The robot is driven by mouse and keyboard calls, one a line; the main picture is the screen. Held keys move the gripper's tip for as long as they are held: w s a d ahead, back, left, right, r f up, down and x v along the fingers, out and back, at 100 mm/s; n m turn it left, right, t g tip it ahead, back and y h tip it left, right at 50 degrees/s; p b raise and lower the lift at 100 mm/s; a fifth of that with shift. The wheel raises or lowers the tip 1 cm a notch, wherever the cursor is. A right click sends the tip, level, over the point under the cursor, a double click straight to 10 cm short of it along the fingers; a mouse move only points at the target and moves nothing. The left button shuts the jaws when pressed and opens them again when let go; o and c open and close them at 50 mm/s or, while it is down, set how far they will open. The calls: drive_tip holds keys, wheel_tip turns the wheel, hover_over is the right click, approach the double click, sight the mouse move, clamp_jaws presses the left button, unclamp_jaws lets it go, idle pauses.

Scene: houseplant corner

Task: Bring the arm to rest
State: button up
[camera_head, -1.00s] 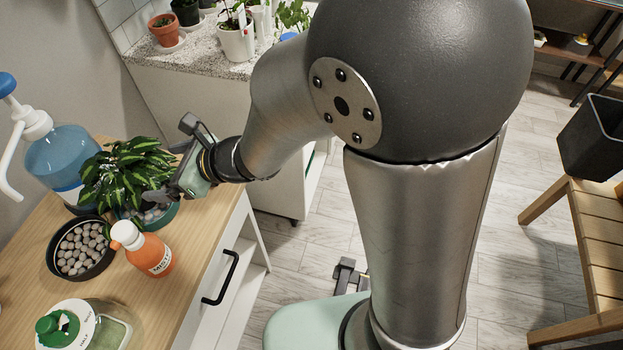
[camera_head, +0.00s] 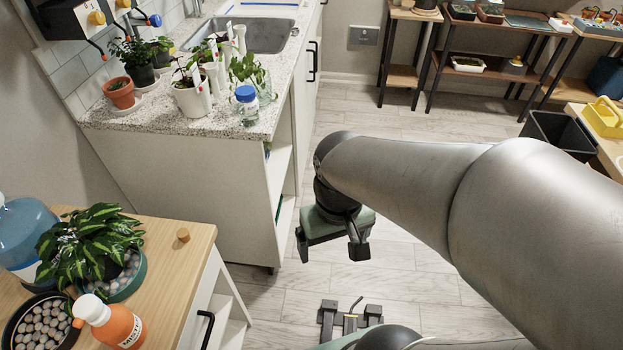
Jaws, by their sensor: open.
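My gripper (camera_head: 331,250) hangs over the open floor, to the right of the wooden cabinet and in front of the white counter unit. Its two fingers are spread apart and nothing shows between them. My arm reaches in from the right side of the view. The gripper is clear of the plants and the furniture in the picture.
The wooden cabinet top (camera_head: 170,265) holds a leafy plant (camera_head: 85,245), a pebble dish (camera_head: 42,325), an orange bottle (camera_head: 115,325) and a small cork-like knob (camera_head: 183,235). The speckled counter (camera_head: 180,125) carries potted plants. A black bin (camera_head: 560,135) stands right. Floor (camera_head: 400,260) is clear.

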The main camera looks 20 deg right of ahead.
drive_tip(key=shift+s, duration=0.1)
drive_tip(key=r+p, duration=0.3)
drive_tip(key=r, duration=0.1)
drive_tip(key=shift+a+r+p, duration=0.1)
drive_tip(key=shift+a+p, duration=0.15)
drive_tip(key=shift+p, duration=0.15)
idle(0.5)
